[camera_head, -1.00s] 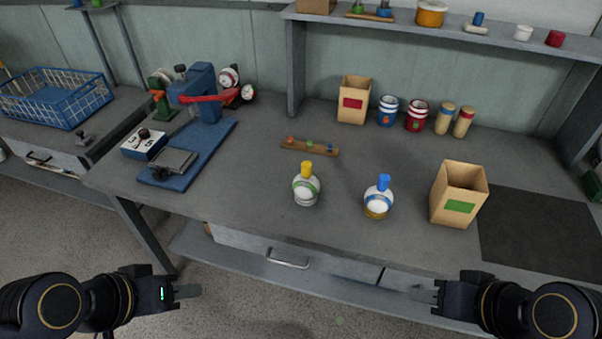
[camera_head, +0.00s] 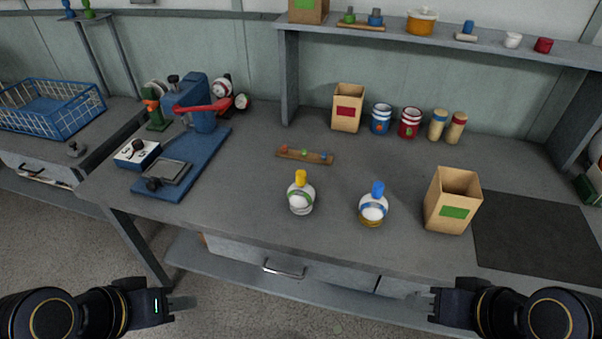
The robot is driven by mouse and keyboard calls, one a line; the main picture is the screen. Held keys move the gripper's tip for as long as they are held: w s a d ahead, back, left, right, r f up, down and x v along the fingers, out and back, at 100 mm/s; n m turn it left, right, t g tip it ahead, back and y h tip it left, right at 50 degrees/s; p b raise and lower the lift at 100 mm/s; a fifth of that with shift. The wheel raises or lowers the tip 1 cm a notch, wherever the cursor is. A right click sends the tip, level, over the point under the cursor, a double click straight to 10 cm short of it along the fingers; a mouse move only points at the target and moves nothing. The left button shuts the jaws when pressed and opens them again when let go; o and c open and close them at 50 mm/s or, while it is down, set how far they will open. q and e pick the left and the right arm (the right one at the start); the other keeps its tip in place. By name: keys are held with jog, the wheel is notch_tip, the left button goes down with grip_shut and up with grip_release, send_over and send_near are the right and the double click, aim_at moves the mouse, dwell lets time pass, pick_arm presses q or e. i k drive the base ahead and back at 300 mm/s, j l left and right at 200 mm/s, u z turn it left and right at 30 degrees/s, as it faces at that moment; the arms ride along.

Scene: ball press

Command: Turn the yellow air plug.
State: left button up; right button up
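The yellow plug (camera_head: 300,177) is the upright yellow top on a round white bulb (camera_head: 301,201) with a green band. It stands near the front middle of the workbench. A similar bulb with a blue plug (camera_head: 377,188) stands to its right. My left gripper (camera_head: 184,303) is at the lower left, in front of the bench and well apart from the yellow plug. My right gripper (camera_head: 424,300) is at the lower right, also in front of the bench and apart from everything. Both grippers hold nothing visible; their finger gaps are too small to judge.
A blue press with a red lever (camera_head: 206,107) stands at the bench's left. A small wooden strip (camera_head: 304,155) lies behind the bulbs. An open box with a green label (camera_head: 451,200) stands right of them, beside a dark mat (camera_head: 535,235). The bench around the yellow-topped bulb is clear.

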aim_at(300, 174)
jog(key=l+u, duration=0.35)
jog(key=l, duration=0.2)
jog(key=l+u, duration=0.35)
jog(key=l, duration=0.25)
